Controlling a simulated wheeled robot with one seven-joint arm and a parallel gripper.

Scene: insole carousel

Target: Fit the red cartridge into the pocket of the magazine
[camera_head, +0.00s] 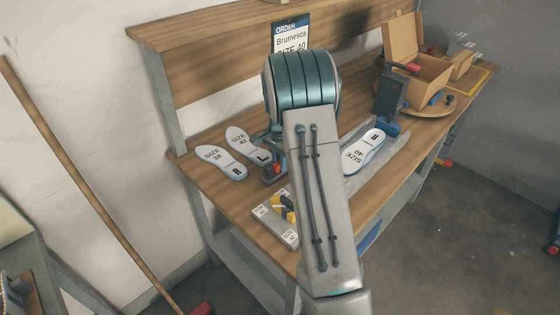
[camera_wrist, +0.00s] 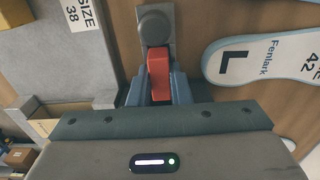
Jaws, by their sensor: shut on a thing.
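In the wrist view my gripper (camera_wrist: 158,92) is shut on a red block-like piece (camera_wrist: 158,72) between its blue fingers. The piece's far end meets a round grey knob (camera_wrist: 154,27) on a narrow grey plate; I cannot tell whether they are joined, or whether this piece is the red cartridge. In the head view my gripper (camera_head: 272,172) is low over the bench, partly hidden by my arm, with a bit of red at its tips. Another small red block (camera_head: 413,67) shows by the open carton. I cannot make out the magazine or its pocket for certain.
The wooden bench (camera_head: 228,197) carries insoles left (camera_head: 221,161) and right (camera_head: 363,152) of my arm. A grey labelled tray (camera_head: 270,222) with a yellow-and-black item is near the front edge. An open carton (camera_head: 420,72) stands on a round board (camera_head: 436,108). A dark upright block (camera_head: 389,95) stands nearby.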

